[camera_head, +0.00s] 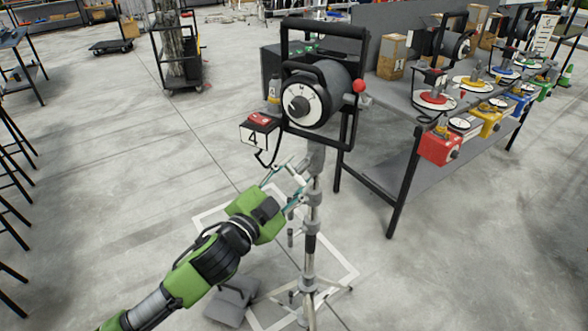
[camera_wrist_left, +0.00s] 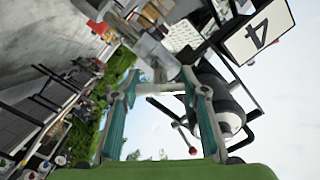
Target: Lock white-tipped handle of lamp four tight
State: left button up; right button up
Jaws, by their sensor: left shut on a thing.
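Lamp four (camera_head: 318,92) is a black lamp in a square frame on an upright metal stand (camera_head: 311,240), with a "4" box (camera_head: 258,131) hanging at its left. My left gripper (camera_head: 291,181) comes in from the lower left against the upper stand, below the lamp head. Its teal fingers are shut on the white-tipped handle (camera_head: 296,174), at the stand's left side. In the left wrist view, the pale handle (camera_wrist_left: 160,88) lies between the two fingertips, and the "4" plate (camera_wrist_left: 257,33) shows at upper right. How tight the handle is cannot be seen. My right gripper is not in view.
A dark table (camera_head: 385,165) with red, yellow, blue and green boxes stands at the right. The stand's legs spread over a white floor square (camera_head: 345,262). A cart (camera_head: 183,82) stands at the back left. Open floor lies at the left.

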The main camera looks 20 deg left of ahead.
pick_arm(q)
jog(key=m+p, duration=0.1)
jog(key=m, duration=0.2)
jog(key=m+p, duration=0.2)
jog(key=m, duration=0.1)
jog(key=shift+r+m, duration=0.2)
jog(key=shift+m, duration=0.1)
jog(key=m+p, duration=0.2)
jog(key=m, duration=0.4)
jog(key=shift+r+p, duration=0.15)
jog(key=shift+p, duration=0.25)
jog(key=m+p, duration=0.3)
jog(key=m, duration=0.3)
jog(key=shift+r+m, duration=0.15)
jog(key=shift+m, duration=0.15)
jog(key=m+p, duration=0.1)
jog(key=m, duration=0.2)
jog(key=shift+d, duration=0.1)
jog(key=shift+m+p, duration=0.75)
jog(key=shift+m, duration=0.95)
jog(key=o, duration=1.1)
jog(key=shift+o, duration=0.2)
